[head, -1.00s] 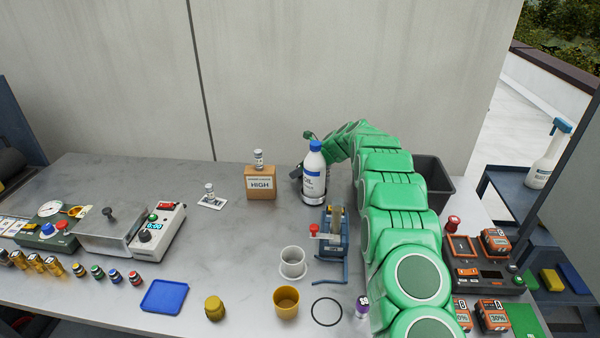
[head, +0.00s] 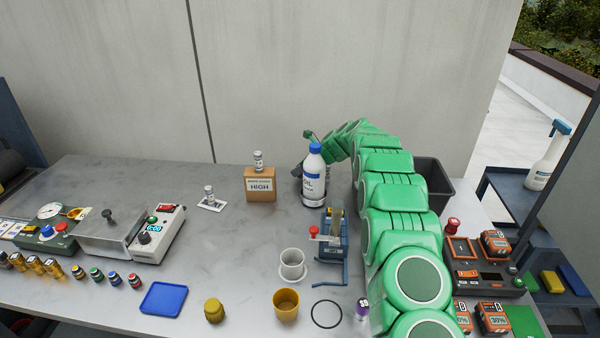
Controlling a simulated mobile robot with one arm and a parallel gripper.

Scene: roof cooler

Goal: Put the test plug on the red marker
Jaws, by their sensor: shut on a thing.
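My gripper (head: 297,172) is mostly hidden at the back of the table behind a white bottle (head: 313,178) with a blue cap; only a dark part shows at the bottle's left side. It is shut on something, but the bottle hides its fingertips. I cannot tell whether it holds the bottle or a thing behind it. I cannot make out the test plug for certain. No red marker can be told for certain; a small red-topped piece (head: 453,225) stands at the right.
A blue dispenser (head: 334,235), a white cup (head: 292,264), a yellow cup (head: 286,304) and a black ring (head: 326,314) are near the front. A cardboard box (head: 260,184) marked HIGH stands left of the bottle. The table's middle left is mostly clear.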

